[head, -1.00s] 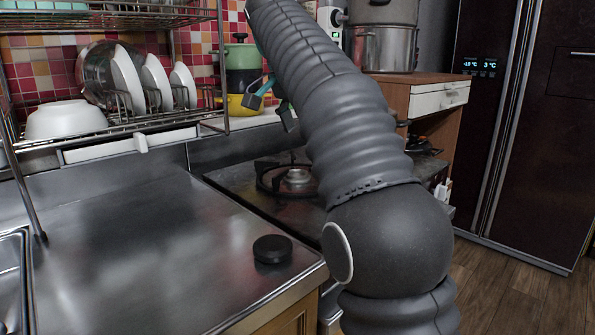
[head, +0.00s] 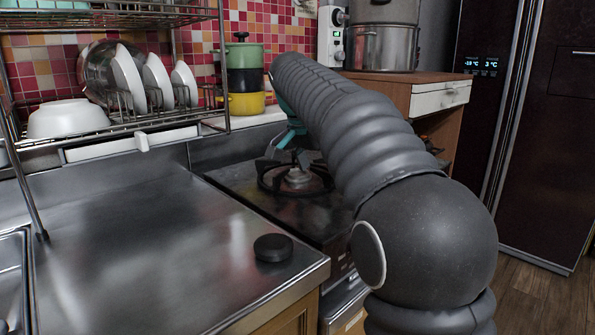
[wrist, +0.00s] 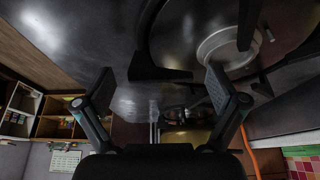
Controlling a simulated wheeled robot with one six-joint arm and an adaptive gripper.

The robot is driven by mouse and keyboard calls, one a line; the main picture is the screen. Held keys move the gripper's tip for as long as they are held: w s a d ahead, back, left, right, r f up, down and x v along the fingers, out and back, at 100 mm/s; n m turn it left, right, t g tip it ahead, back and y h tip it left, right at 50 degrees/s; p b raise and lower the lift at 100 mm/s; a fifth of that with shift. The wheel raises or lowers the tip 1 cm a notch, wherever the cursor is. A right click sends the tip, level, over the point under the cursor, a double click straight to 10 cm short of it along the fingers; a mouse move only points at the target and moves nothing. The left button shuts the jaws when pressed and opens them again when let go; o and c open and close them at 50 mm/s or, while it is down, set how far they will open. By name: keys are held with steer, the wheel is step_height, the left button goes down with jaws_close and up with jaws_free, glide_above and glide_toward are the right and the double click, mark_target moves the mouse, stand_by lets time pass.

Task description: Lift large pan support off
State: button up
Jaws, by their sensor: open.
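A round black pan support (head: 264,180) with inward prongs sits around a burner (head: 297,176) on the dark stove top. Part of the stove is hidden behind my arm, so I cannot compare sizes with another support. My gripper (head: 287,156) is above the back of this support, fingers apart. Dark curved bars of the pan support (wrist: 160,73) and the pale burner (wrist: 228,47) show close by, beyond the fingers. I cannot tell whether a fingertip touches the support.
A steel counter (head: 130,240) lies left of the stove, with a round black knob-like object (head: 273,248) near its front edge. A dish rack (head: 130,125) holds white bowls and plates. Stacked coloured pots (head: 244,78) stand behind. A wooden cabinet (head: 395,92) stands behind right.

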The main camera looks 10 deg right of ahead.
steer(key=shift+f, duration=0.3)
steer(key=c, duration=1.5)
steer(key=shift+r, duration=0.1)
steer(key=shift+c, duration=0.2)
steer(key=shift+w+r, duration=0.1)
steer(key=shift+r, duration=0.6)
step_height(320, 180, up, 3)
steer(key=shift+f, duration=0.15)
steer(key=s+d+r, duration=0.1)
steer(key=s+r, duration=0.1)
steer(key=s, duration=0.1)
steer(key=s+d+r, duration=0.1)
steer(key=s+r, duration=0.1)
steer(key=s, duration=0.2)
steer(key=s+d+r, duration=0.2)
steer(key=s+r, duration=0.1)
steer(key=s, duration=0.1)
steer(key=shift+f, duration=0.1)
